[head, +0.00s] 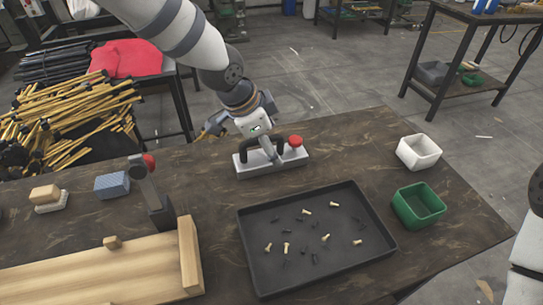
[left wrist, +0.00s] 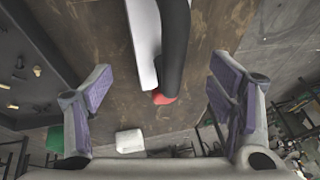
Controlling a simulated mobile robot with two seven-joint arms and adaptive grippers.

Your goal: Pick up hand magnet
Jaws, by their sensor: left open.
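The hand magnet (head: 290,161) is a light grey bar with a black handle and a red knob, lying on the dark worktable behind the black tray. My left gripper (head: 266,148) is above it and covers part of its handle in the head view. In the left wrist view, the magnet's black handle (left wrist: 174,50) runs down from the top edge, between the spread fingers of my open left gripper (left wrist: 157,92). I see no contact between the fingers and the handle. My right gripper is out of view.
The black tray (head: 246,246) with scattered screws lies in front of the magnet. A white bin (head: 419,152) and a green bin (head: 418,207) stand to the right. A press-like tool (head: 150,190), blue block (head: 112,185) and wooden board (head: 95,268) are to the left.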

